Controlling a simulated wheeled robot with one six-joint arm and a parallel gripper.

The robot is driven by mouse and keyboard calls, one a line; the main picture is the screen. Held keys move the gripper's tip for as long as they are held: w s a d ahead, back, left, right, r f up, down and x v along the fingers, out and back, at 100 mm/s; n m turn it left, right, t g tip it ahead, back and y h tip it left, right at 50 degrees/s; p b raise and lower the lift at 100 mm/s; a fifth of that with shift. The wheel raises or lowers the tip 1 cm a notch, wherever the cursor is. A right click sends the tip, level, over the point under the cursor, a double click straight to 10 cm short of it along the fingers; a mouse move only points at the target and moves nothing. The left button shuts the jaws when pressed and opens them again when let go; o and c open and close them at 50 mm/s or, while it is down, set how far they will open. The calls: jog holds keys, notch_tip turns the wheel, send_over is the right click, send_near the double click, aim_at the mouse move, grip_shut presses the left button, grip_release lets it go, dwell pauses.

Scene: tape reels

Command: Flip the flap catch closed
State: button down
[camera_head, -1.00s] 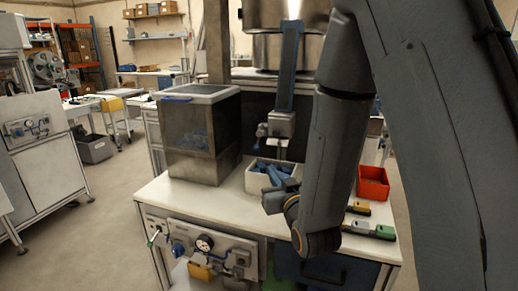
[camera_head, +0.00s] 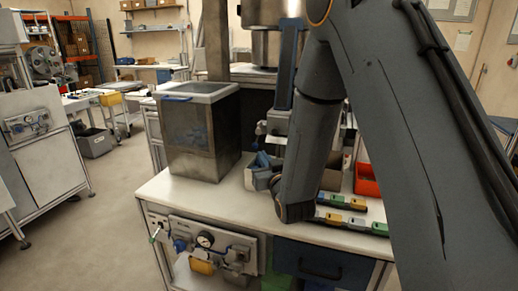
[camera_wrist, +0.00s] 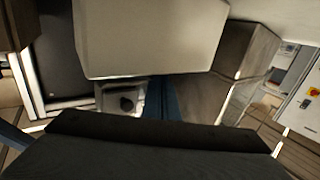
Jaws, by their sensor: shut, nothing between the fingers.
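I cannot make out the flap catch with certainty. A grey block (camera_head: 277,121) with a small knob sits at the foot of a blue upright strip (camera_head: 287,65) on the machine, partly hidden by my arm. In the wrist view a pale block with a dark round part (camera_wrist: 124,102) shows beside a blue strip (camera_wrist: 160,98); it may be the same block. My gripper shows as a dark broad shape (camera_wrist: 160,128) across the bottom of the wrist view, shut and empty. In the head view my forearm hides its fingers. I see no clear contact with the block.
A clear-sided hopper box (camera_head: 197,135) stands left on the white worktop (camera_head: 185,196). A small bin (camera_head: 251,179) with blue parts is close to my wrist. A red bin (camera_head: 367,181) and several green and yellow pieces (camera_head: 356,222) lie to the right.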

aim_at(256, 147)
jog(key=shift+p+x, duration=0.85)
jog(key=shift+x, duration=1.75)
